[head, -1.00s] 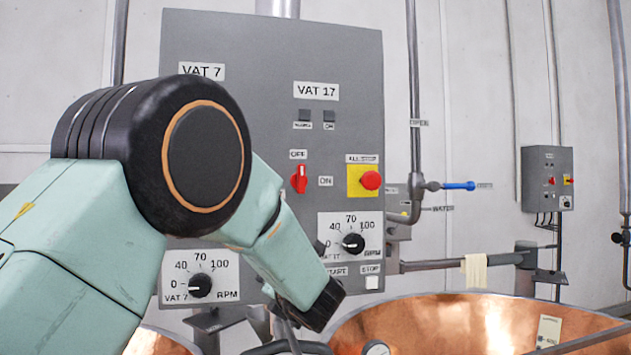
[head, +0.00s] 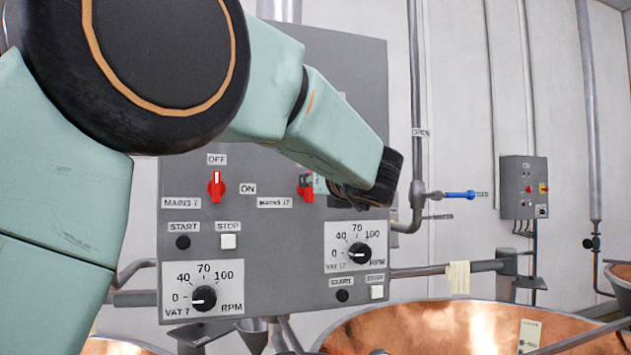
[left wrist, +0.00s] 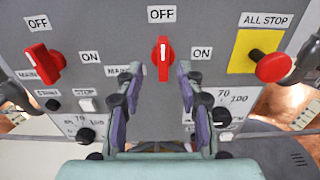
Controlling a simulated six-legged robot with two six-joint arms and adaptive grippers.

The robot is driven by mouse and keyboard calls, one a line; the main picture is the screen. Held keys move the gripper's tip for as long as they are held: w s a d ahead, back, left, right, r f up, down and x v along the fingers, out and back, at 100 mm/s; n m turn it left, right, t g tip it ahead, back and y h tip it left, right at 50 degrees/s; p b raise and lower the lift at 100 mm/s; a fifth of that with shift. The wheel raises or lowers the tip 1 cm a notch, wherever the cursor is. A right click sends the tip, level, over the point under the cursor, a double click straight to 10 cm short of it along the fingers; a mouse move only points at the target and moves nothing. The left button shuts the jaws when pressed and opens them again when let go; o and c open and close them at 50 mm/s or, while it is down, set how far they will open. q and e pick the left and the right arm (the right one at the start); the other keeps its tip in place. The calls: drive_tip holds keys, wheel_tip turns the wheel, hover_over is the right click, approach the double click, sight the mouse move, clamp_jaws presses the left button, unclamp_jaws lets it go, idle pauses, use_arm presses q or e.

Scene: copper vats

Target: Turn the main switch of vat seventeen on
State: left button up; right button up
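The main switch of vat 17 is a red knob (left wrist: 163,58) in the middle of the left wrist view. Its handle is upright, pointing at the OFF label (left wrist: 161,14); the ON label (left wrist: 201,53) is to its right. In the head view the knob (head: 306,188) is partly hidden by my gripper. My left gripper (left wrist: 157,78) is open, its fingers on either side of and just below the knob; I cannot tell whether they touch it. In the head view the left gripper (head: 325,186) is close to the panel. My right gripper is out of view.
The grey panel (head: 290,255) also bears the red vat 7 switch (head: 216,188), pointing at OFF, and two speed dials. The red all-stop button (left wrist: 273,67) on its yellow plate is right of the fingers. A copper vat (head: 455,325) stands below right.

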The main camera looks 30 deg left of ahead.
use_arm(q)
drive_tip(key=p+x, duration=0.1)
drive_tip(key=x, duration=0.1)
drive_tip(key=p+x, duration=0.1)
drive_tip(key=x, duration=0.1)
drive_tip(key=p+x, duration=0.1)
drive_tip(key=x, duration=0.2)
drive_tip(key=shift+w+d+r, duration=0.1)
drive_tip(key=shift+w+r, duration=0.05)
drive_tip(key=shift+r, duration=0.15)
drive_tip(key=shift+s+a+r, duration=0.1)
drive_tip(key=shift+s+a, duration=0.15)
drive_tip(key=shift+w+d+f, duration=0.2)
drive_tip(key=shift+w+d, duration=0.1)
drive_tip(key=shift+w, duration=0.25)
drive_tip(key=shift+c, duration=1.2)
drive_tip(key=shift+s+a, duration=0.25)
drive_tip(key=shift+s, duration=0.05)
drive_tip(key=c, duration=0.3)
drive_tip(key=shift+c, duration=0.8)
drive_tip(key=shift+w+d, duration=0.15)
drive_tip(key=shift+d, duration=0.05)
clamp_jaws()
